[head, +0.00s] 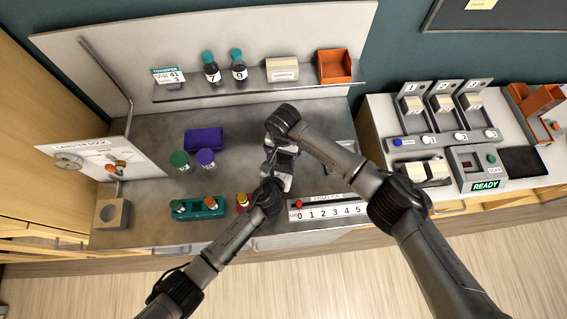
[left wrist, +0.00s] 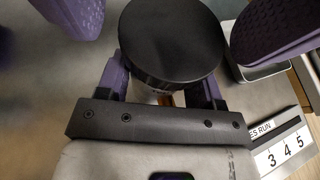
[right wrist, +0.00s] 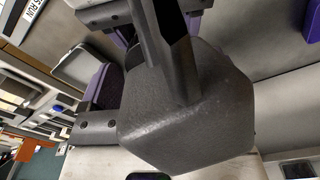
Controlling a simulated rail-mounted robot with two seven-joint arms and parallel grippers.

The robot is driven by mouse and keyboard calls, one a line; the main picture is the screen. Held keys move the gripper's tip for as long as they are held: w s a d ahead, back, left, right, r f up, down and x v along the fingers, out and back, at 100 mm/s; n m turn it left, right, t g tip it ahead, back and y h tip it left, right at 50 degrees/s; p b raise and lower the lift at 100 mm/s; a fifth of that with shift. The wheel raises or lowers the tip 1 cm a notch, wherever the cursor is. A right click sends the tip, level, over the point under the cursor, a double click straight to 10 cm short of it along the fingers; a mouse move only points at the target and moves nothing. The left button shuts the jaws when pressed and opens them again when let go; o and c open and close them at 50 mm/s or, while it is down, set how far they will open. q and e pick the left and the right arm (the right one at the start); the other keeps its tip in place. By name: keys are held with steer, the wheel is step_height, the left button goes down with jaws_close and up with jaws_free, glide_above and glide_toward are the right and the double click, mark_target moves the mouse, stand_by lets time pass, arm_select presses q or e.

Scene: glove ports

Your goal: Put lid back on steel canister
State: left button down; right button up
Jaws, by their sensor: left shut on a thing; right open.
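My left gripper (head: 278,172) is near the middle of the bench. In the left wrist view its two purple fingers (left wrist: 160,88) are shut on a round thing with a flat black top (left wrist: 172,40). I cannot tell whether this is the lid alone or the lidded canister; its lower part is mostly hidden. My right gripper (head: 281,152) comes in above it and is open. Its spread purple fingers also show at the top corners of the left wrist view, either side of the black top. A dark faceted shape (right wrist: 185,105) hides much of the right wrist view. No bare steel canister shows clearly.
Capped vials, a teal rack (head: 200,209) and a purple block (head: 203,139) lie left of my grippers. A numbered strip (head: 328,209) is at the front edge.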

steer(key=shift+f, duration=0.45)
steer(key=shift+c, duration=0.2)
steer(key=c, duration=0.9)
steer(key=m, duration=0.6)
steer(key=o, duration=1)
steer(key=shift+r, duration=2.25)
